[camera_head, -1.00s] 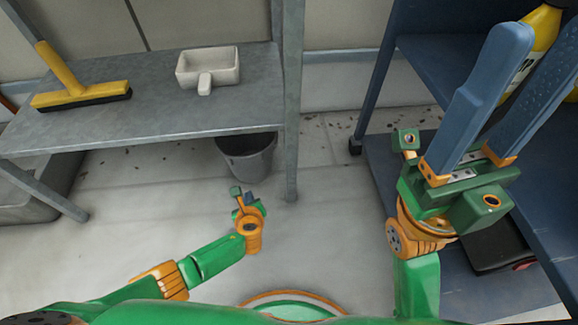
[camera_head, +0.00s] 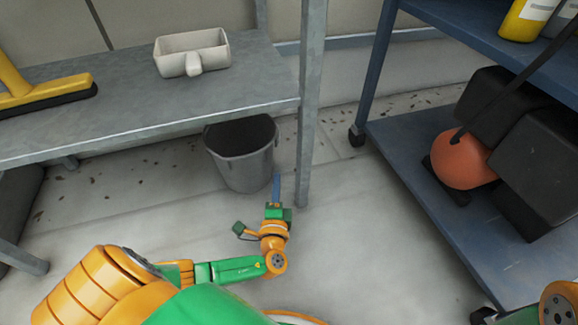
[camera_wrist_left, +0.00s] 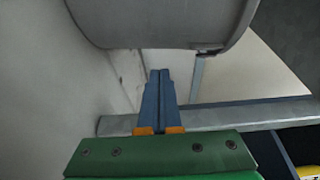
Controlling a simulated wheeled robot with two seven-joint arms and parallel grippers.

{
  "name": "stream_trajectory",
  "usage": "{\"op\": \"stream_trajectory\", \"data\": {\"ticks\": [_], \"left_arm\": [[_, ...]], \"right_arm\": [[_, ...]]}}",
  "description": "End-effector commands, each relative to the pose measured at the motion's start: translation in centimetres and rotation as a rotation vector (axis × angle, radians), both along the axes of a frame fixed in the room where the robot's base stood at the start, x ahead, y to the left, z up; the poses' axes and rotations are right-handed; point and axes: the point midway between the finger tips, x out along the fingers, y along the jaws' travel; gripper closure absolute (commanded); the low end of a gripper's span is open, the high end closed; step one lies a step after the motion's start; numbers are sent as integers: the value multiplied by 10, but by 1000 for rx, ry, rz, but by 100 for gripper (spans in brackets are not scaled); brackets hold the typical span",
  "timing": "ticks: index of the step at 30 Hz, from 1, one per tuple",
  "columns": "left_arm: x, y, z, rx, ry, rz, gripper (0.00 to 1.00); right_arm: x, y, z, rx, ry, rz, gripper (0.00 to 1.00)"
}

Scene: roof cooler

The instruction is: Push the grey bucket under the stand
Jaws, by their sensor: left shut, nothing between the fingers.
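The grey bucket (camera_head: 241,170) stands upright on the floor by the stand's right front leg, its back rim just below the tabletop edge in the picture. The stand (camera_head: 235,85) is a grey metal table. My left gripper (camera_head: 277,176) is shut and empty, low at the bucket's right front side, between it and the leg. In the left wrist view the shut blue fingers (camera_wrist_left: 158,75) point toward the bucket's curved wall (camera_wrist_left: 160,22); I cannot tell whether they touch it. My right gripper is out of view.
The stand's leg (camera_head: 310,110) is close to the right of my left gripper. A white pan (camera_head: 192,52) and a yellow squeegee (camera_head: 45,92) lie on the stand. A blue cart (camera_head: 425,190) stands at right. The floor in front is clear.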

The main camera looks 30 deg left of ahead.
Motion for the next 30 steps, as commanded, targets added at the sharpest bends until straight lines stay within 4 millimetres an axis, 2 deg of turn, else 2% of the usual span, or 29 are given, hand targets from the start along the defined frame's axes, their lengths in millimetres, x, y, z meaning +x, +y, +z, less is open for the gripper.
{"op": "stream_trajectory", "data": {"ticks": [9,14,26,30], "left_arm": [[55,32,-4,2,-2,0,100],[71,42,-3,2,1,0,100],[77,45,0,2,3,-1,100],[65,55,1,3,7,2,100]], "right_arm": [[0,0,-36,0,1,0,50],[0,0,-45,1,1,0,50],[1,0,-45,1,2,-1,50],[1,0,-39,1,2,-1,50]]}}
